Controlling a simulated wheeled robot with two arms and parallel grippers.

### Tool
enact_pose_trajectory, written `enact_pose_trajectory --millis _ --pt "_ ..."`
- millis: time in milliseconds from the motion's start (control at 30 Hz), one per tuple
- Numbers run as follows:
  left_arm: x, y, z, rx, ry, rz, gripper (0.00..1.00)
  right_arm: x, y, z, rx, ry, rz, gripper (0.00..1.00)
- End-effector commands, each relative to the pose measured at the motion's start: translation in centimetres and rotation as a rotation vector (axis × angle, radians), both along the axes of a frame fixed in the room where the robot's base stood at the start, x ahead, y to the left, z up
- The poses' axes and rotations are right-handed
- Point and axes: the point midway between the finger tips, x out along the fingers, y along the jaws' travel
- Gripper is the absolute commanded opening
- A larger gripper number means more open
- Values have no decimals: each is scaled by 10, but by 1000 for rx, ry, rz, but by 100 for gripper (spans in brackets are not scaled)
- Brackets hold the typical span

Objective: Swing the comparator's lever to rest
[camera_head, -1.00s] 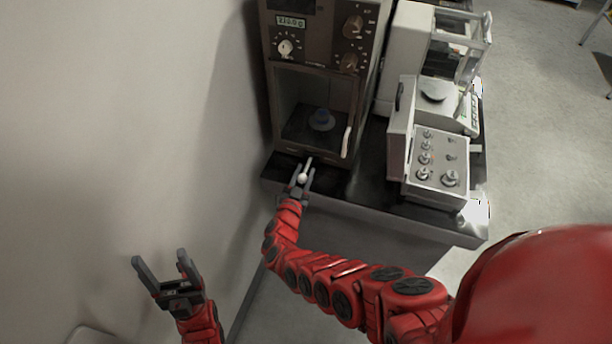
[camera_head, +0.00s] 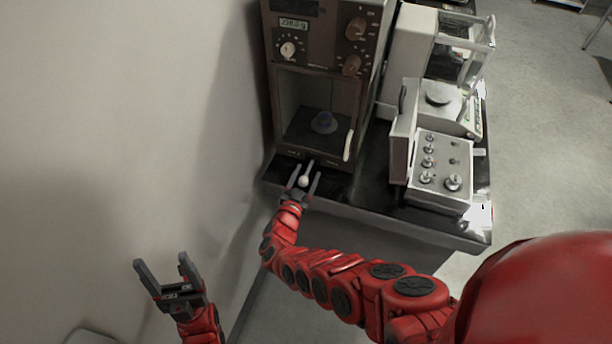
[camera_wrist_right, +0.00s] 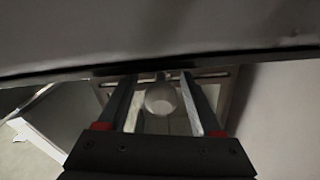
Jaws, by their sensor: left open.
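The comparator (camera_head: 263,80) is a tall brown cabinet with an open-fronted chamber and a lit display. Its lever (camera_head: 309,166) is a short light rod at the lower front edge, ending in a pale ball knob (camera_head: 303,181). The knob also shows in the right wrist view (camera_wrist_right: 161,98). My right gripper (camera_head: 304,177) is open, with its fingers on either side of the knob and a visible gap at both sides. My left gripper (camera_head: 162,262) is open and empty at lower left, far from the comparator.
A white handle (camera_head: 348,145) is at the chamber's right front. A control box with knobs (camera_head: 440,180) and a balance (camera_head: 438,93) stand to the right on the dark table (camera_head: 375,190). A wall is close on the left.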

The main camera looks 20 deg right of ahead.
Motion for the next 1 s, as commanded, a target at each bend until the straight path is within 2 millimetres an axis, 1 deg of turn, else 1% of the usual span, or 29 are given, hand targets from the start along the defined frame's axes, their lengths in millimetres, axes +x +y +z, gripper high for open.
enact_pose_trajectory --millis 200,267,333,467,533,633,800,1000 --pt "0 0 1 0 0 0 72 -2 2 0 1 1 1 67" --pt "0 0 3 0 0 0 72 -5 4 0 1 3 2 67" --pt "0 0 8 0 0 0 72 -13 9 0 1 6 3 67" --pt "0 0 18 0 0 0 72 -36 24 1 3 7 3 67" --pt "0 0 24 0 0 0 72 -53 34 1 3 8 0 67" --pt "0 0 28 0 0 0 72 -75 51 0 6 8 1 67" --pt "0 0 31 0 0 0 72 -111 74 -2 4 4 -1 67" --pt "0 0 30 0 0 0 72 -137 92 -2 2 3 1 67"
